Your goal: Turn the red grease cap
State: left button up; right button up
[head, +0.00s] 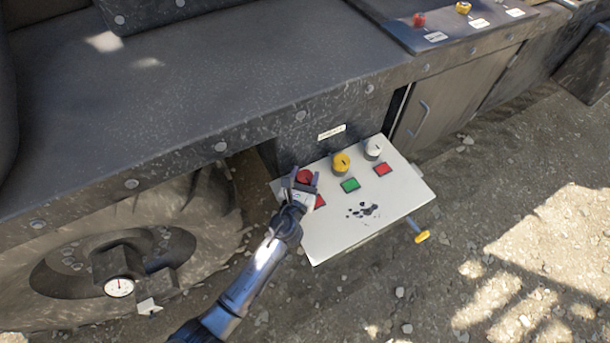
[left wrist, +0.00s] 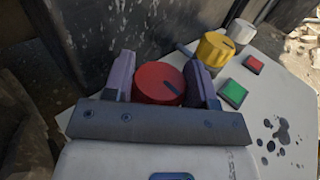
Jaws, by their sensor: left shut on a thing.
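The red grease cap (head: 305,176) is a round knob on the left of a pale panel (head: 335,238). In the left wrist view the red cap (left wrist: 160,84) has a dark mark on its top, near its right side. My left gripper (head: 303,181) reaches in from below. Its two fingers (left wrist: 160,82) stand on either side of the cap and are shut on it. The cap's near side is hidden behind the gripper's body in the wrist view. My right gripper is not in view.
A yellow cap (head: 341,162) and a white cap (head: 373,149) stand right of the red one. Green (head: 350,185) and red (head: 383,169) squares lie before them. A large wheel (head: 110,262) is at left.

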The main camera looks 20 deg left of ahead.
pick_arm(q)
jog(key=shift+h, duration=0.3)
jog(key=m+h+p, duration=0.1)
jog(key=m+h, duration=0.1)
jog(key=shift+a+r+h, duration=0.1)
jog(key=shift+r+h, duration=0.05)
jog(key=shift+h, duration=0.15)
jog(key=shift+m+h+p, duration=0.3)
jog(key=shift+m+h, duration=0.6)
jog(key=shift+h, duration=0.3)
jog(key=shift+m+g+h, duration=0.4)
jog(key=shift+m+h, duration=0.1)
jog(key=shift+h, duration=0.3)
jog(key=h, duration=0.1)
jog(key=m+g+h+b, duration=0.1)
jog(key=shift+f+m+h, duration=0.3)
jog(key=m+g+h+b, duration=0.2)
jog(key=h+b, duration=0.1)
jog(key=b, duration=0.1)
jog(key=shift+m+g+h, duration=0.3)
jog(key=shift+m, duration=0.1)
jog(key=shift+r+m+g+h+b, duration=0.15)
jog(key=shift+m+g+h+b, duration=0.75)
jog(key=shift+g+h+b, duration=0.1)
